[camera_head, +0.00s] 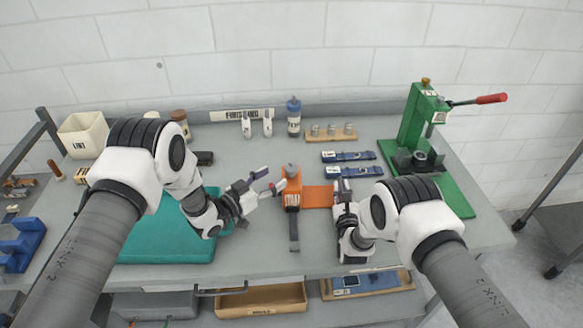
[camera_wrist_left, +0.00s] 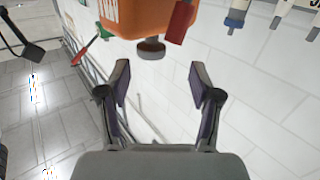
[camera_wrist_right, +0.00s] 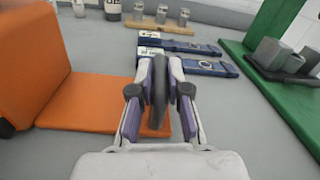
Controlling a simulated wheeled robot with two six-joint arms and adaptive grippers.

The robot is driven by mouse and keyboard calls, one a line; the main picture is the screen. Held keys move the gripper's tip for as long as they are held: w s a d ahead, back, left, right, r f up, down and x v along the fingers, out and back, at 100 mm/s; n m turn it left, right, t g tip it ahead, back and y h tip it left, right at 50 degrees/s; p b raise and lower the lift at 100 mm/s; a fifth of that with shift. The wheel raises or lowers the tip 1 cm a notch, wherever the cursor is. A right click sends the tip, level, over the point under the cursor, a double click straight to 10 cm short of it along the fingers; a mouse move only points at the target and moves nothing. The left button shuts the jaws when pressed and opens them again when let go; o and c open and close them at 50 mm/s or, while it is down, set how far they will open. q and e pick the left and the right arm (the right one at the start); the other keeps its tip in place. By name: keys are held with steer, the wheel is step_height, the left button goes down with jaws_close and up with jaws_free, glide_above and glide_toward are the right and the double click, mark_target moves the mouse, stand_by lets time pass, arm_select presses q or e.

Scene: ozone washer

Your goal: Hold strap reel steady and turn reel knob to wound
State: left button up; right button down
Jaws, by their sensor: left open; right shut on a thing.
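The strap reel (camera_head: 292,200) is an orange block standing on the bench, with an orange base plate (camera_head: 318,196) reaching right and a dark strap (camera_head: 294,232) in front. Its grey knob (camera_head: 292,170) is on top; the left wrist view shows the knob (camera_wrist_left: 150,47) just beyond the fingertips. My left gripper (camera_head: 267,181) is open and empty, left of the reel and apart from the knob. A red lever (camera_wrist_left: 181,22) is beside the knob. My right gripper (camera_wrist_right: 159,85) is shut on a dark upright tab (camera_wrist_right: 160,100) at the base plate's right end.
Blue-and-white strap pieces (camera_head: 348,156) lie behind my right gripper. A green press (camera_head: 425,130) stands at the right. A teal mat (camera_head: 165,240) lies under my left arm. A bottle (camera_head: 294,117) and a peg board (camera_head: 330,135) stand at the back.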

mark_target(287, 171)
arm_select(q)
steer(key=shift+s+d+r+m, duration=0.15)
steer(key=shift+s+d+m, duration=0.1)
steer(key=shift+s+m, duration=0.1)
steer(key=shift+w+d+h, duration=0.2)
steer(key=shift+d+h, duration=0.1)
steer(key=shift+h, duration=0.1)
steer(key=x, duration=0.6)
steer(key=shift+w+d, duration=0.15)
steer(key=shift+w, duration=0.1)
steer(key=c, duration=1.1)
